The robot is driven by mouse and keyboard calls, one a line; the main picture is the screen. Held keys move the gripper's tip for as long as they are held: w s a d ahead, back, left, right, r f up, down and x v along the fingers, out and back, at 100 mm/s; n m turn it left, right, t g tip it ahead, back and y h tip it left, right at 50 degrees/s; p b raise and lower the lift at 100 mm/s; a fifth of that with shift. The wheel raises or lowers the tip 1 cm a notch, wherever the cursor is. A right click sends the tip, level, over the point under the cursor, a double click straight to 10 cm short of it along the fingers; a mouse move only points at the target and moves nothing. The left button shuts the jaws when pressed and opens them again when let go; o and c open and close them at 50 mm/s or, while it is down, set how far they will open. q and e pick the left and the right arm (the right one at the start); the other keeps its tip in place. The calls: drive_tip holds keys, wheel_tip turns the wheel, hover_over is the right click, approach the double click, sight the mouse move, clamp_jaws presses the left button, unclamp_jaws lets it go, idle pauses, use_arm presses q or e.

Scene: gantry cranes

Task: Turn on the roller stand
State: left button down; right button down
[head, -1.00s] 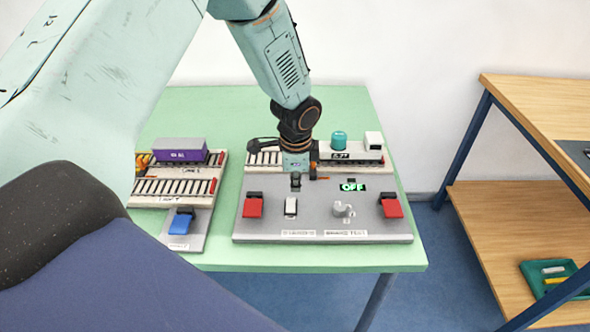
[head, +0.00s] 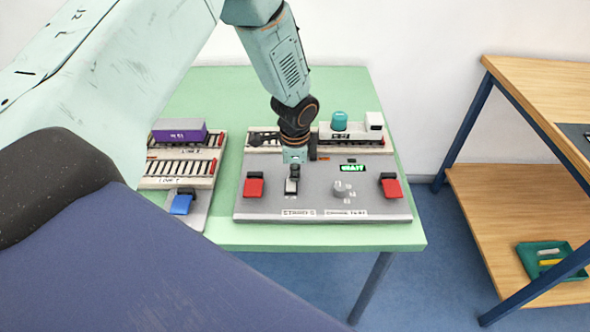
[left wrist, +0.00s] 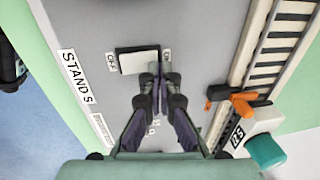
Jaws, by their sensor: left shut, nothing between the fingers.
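The roller stand's grey panel (head: 320,206) lies on the green table, with a white rocker switch (head: 291,187) left of its middle. The rocker also shows in the left wrist view (left wrist: 138,62), between small labels at its two ends. My left gripper (head: 293,178) is shut and empty, pointing down at the rocker. In the left wrist view its fingertips (left wrist: 157,72) overlap the rocker's right end; I cannot tell whether they touch. A display (head: 352,168) shows green text too blurred to read surely. My right gripper is not in view.
Red levers stand left (head: 254,185) and right (head: 390,186) on the panel, with a grey knob (head: 342,188) between. Behind are rails with a white wagon (head: 350,131) and an orange part (left wrist: 238,102). A board with a purple wagon (head: 180,131) lies left; a wooden shelf (head: 520,200) stands right.

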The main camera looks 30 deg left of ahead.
use_arm(q)
drive_tip(key=shift+s+d+r+p, duration=0.15)
drive_tip(key=shift+s+r+p, duration=0.05)
drive_tip(key=shift+s+p, duration=0.2)
drive_tip(key=shift+s+d+r, duration=0.1)
drive_tip(key=shift+s+d, duration=0.15)
